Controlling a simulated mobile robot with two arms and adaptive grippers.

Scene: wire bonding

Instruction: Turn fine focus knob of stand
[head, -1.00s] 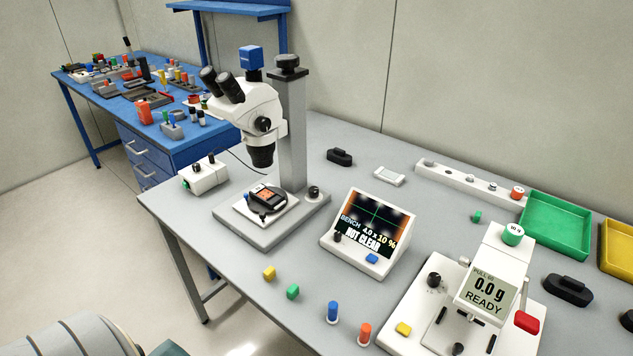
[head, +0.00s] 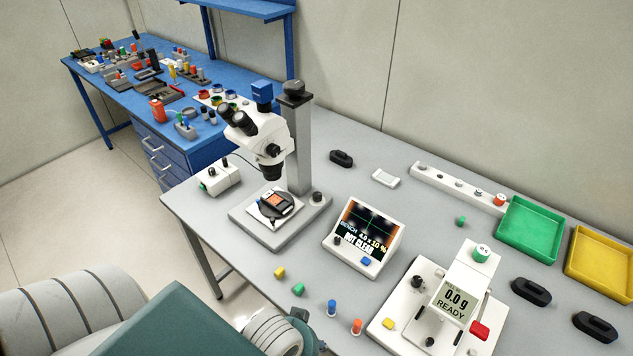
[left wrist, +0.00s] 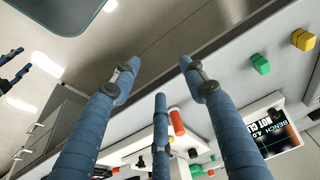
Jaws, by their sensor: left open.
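The microscope stand (head: 298,150) is at the back left of the grey bench in the head view, with a grey column and a flat base. A black knob (head: 273,151) is on the side of the white microscope head, another (head: 294,88) tops the column, and a small one (head: 317,197) sits on the base. I cannot tell which is the fine focus knob. My left gripper shows in the left wrist view (left wrist: 160,75), its blue fingers spread and empty near the bench's front edge, apart from the stand. My right gripper is not in view.
A tilted display (head: 365,232) reading NOT CLEAR stands right of the stand. Small yellow (head: 280,272), green (head: 298,289), blue (head: 331,307) and orange (head: 356,326) pieces line the front edge. A white pull tester (head: 405,300) is at front right. A white box (head: 220,180) stands left of the stand.

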